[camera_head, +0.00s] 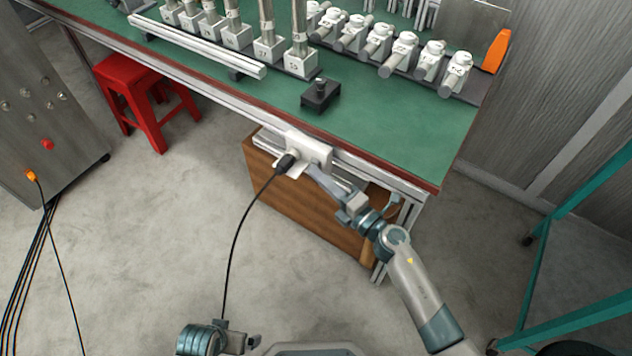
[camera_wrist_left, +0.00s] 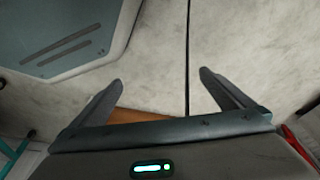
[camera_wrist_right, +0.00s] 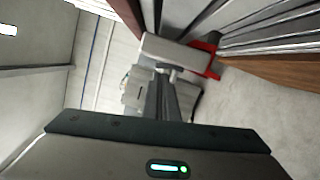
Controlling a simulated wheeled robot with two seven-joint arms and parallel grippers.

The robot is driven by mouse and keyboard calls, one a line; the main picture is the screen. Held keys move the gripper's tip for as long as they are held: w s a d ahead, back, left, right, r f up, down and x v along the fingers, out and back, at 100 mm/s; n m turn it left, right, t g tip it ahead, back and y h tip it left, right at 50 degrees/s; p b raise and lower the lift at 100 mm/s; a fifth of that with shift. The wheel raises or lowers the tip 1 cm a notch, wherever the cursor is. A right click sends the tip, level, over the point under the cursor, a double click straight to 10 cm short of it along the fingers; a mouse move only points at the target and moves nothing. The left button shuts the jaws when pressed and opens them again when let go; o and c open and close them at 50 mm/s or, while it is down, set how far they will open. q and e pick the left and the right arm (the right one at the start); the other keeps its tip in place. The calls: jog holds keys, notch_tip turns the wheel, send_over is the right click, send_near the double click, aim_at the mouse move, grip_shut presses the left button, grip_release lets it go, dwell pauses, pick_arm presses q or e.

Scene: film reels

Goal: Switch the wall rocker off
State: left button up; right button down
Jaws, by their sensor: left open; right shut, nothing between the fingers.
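A white switch and socket box (camera_head: 312,150) is fixed at the front edge of the green-topped bench. A black plug (camera_head: 286,162) with a hanging cable sits in its left part. The rocker itself is too small to make out, and its on or off state cannot be told. My right gripper (camera_head: 313,172) is shut and empty, its tips just below the box; whether they touch cannot be told. In the right wrist view its shut fingers (camera_wrist_right: 167,80) point at a white box (camera_wrist_right: 178,50). My left gripper (camera_wrist_left: 160,80) is open and empty, low above the floor.
The green bench (camera_head: 390,130) carries rows of white numbered blocks and a small black block (camera_head: 320,95). A wooden cabinet (camera_head: 300,205) stands beneath. A red stool (camera_head: 145,95) and a grey metal cabinet (camera_head: 45,100) stand left. The black cable (camera_head: 229,250) hangs near my left gripper.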

pick_arm(q)
jog(key=shift+w+r, duration=0.2)
jog(key=shift+w, duration=0.05)
jog(key=shift+s+a+f+p, duration=0.1)
jog(key=shift+s+f+p, duration=0.15)
jog(key=shift+f, duration=0.6)
jog(key=shift+s+d+f+p, duration=0.15)
jog(key=shift+f+p, duration=0.15)
jog(key=shift+f, duration=0.5)
jog(key=shift+s+a+f+p, duration=0.2)
jog(key=shift+f+p, duration=0.1)
jog(key=shift+f, duration=0.55)
pick_arm(e)
jog(key=shift+w+d+r+m, duration=0.15)
jog(key=shift+w+d+m, duration=0.1)
jog(key=shift+m, duration=0.15)
pick_arm(q)
jog(key=shift+s+f, duration=0.1)
